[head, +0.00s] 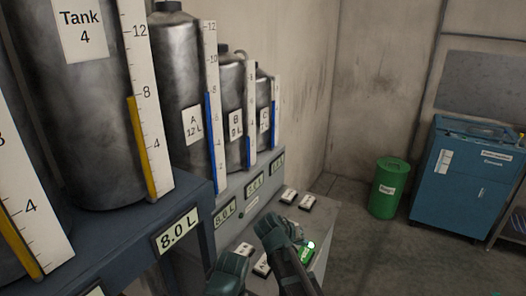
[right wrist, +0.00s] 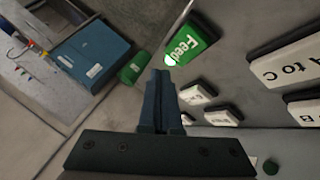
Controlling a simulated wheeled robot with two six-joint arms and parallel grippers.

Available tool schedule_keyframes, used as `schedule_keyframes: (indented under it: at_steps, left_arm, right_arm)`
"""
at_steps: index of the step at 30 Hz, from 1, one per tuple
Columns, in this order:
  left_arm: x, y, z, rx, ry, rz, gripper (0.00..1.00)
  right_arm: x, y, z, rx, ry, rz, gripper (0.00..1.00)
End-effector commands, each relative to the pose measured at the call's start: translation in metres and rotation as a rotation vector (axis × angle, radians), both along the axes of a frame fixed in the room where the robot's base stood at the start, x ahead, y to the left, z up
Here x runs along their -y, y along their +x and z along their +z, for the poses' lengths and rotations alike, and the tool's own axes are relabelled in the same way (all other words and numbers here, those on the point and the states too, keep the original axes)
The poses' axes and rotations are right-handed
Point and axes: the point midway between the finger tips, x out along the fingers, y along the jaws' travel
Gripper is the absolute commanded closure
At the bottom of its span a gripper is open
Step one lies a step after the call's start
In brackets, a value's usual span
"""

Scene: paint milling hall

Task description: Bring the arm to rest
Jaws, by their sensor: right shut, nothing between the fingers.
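My right gripper (head: 290,258) is low in the middle of the head view, over the key panel of the grey bench. In the right wrist view its two dark blue fingers (right wrist: 160,82) are together with nothing between them. The green Feed key (right wrist: 192,42) lies just beyond and to the right of the fingertips there, with a bright spot on it. In the head view the green key (head: 308,247) shows right beside the arm, partly hidden. I cannot make out my left gripper.
Metal tanks with level gauges, including Tank 4 (head: 90,120), stand at the left. White keys (head: 290,195) lie on the grey bench (head: 322,222) close to the arm. A green bin (head: 388,190) and blue cabinet (head: 465,185) stand at the right. The floor between is clear.

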Motion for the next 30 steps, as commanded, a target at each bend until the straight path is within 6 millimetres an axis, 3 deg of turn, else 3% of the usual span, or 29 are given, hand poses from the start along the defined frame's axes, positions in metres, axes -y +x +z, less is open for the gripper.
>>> schedule_keyframes:
  at_steps: [3, 9, 13, 18, 30]
  left_arm:
    - [0.0, 0.0, 0.0, 0.0, 0.0, 0.0, 0.44]
    - [0.0, 0.0, 0.0, 0.0, 0.0, 0.0, 0.44]
    - [0.0, 0.0, 0.0, 0.0, 0.0, 0.0, 0.44]
    - [0.0, 0.0, 0.0, 0.0, 0.0, 0.0, 0.44]
    - [0.0, 0.0, 0.0, 0.0, 0.0, 0.0, 0.44]
  right_arm:
    - [-0.027, -0.057, -0.021, -0.149, 0.088, 0.062, 1.0]
    - [-0.079, -0.153, -0.049, -0.428, 0.259, 0.227, 1.0]
    - [-0.102, -0.195, -0.055, -0.547, 0.34, 0.32, 1.0]
    - [-0.115, -0.216, -0.056, -0.612, 0.386, 0.375, 1.0]
    - [-0.116, -0.216, -0.056, -0.614, 0.387, 0.377, 1.0]
